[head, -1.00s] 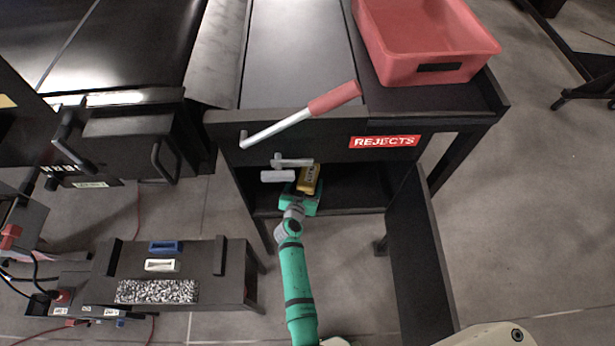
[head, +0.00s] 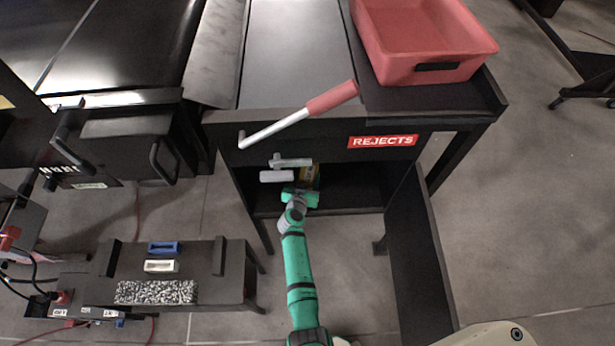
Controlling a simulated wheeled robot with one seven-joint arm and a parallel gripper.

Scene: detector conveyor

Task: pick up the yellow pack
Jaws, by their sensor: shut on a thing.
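The yellow pack (head: 308,174) shows as a small patch in the head view, inside the dark open compartment under the REJECTS sign. My green gripper (head: 300,193) reaches into the front of this compartment and is shut on the pack. The gripper body and a grey handle hide most of the pack and the fingertips. I cannot tell whether the pack touches the compartment floor.
The open door (head: 423,255) stands to the right. A lever with a red grip (head: 331,98) and a red bin (head: 425,45) are above. A low bench (head: 235,285) stands at left.

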